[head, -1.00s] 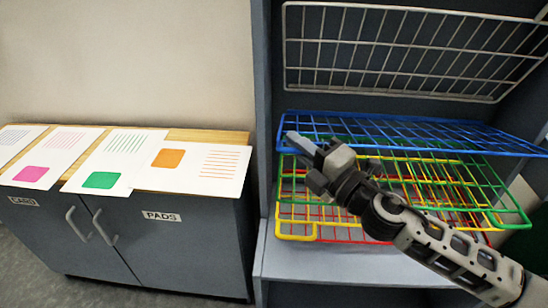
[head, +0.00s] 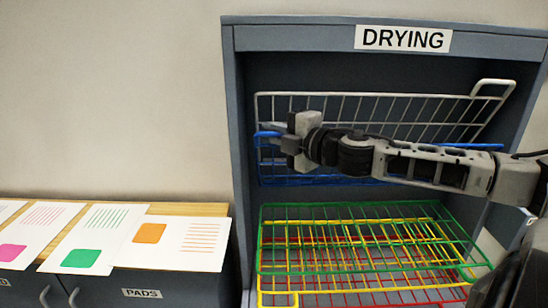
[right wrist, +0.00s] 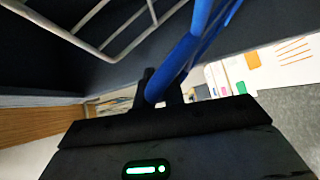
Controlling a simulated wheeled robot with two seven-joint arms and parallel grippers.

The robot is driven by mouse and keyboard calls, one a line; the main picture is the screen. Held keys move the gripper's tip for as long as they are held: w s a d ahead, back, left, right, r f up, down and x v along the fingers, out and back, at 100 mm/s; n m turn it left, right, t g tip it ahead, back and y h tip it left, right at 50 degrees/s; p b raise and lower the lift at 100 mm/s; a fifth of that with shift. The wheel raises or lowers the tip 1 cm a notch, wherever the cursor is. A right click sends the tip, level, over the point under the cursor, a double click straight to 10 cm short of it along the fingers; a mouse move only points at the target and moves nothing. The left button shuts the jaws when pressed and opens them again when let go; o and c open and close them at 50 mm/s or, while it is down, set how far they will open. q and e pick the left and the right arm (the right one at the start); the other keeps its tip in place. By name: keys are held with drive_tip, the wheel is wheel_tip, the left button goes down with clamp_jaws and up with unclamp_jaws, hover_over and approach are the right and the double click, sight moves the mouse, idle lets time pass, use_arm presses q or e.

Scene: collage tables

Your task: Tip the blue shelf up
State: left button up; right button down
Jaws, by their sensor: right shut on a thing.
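The blue shelf (head: 340,180) is a wire rack inside the grey drying cabinet. Its front edge is raised and it stands tilted up in front of the white rack (head: 380,108). My right gripper (head: 280,139) is shut on the blue shelf's front bar near its left end. In the right wrist view the blue bar (right wrist: 186,62) runs between the fingers (right wrist: 163,92). My right arm hides much of the blue shelf's upper edge. My left gripper is not in view.
The green shelf (head: 350,208) lies below, over yellow (head: 292,220) and red (head: 350,298) shelves. A low cabinet (head: 190,290) at left holds several printed sheets (head: 180,243). The cabinet's left side wall (head: 238,150) is close to my gripper.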

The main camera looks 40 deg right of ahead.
drive_tip(key=shift+w+d+r+g+b, duration=0.15)
drive_tip(key=shift+w+d+g+b, duration=0.15)
drive_tip(key=shift+w+d+b, duration=0.3)
drive_tip(key=shift+w+d+r+m, duration=0.5)
drive_tip(key=shift+w+d, duration=0.05)
drive_tip(key=shift+w, duration=0.15)
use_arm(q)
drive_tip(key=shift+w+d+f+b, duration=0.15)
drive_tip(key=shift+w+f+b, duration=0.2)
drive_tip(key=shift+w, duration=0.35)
use_arm(e)
drive_tip(key=shift+w+d+r, duration=0.15)
drive_tip(key=c, duration=1.5)
unclamp_jaws()
drive_tip(key=shift+g, duration=0.3)
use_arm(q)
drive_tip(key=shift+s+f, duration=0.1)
use_arm(e)
drive_tip(key=shift+r, duration=0.1)
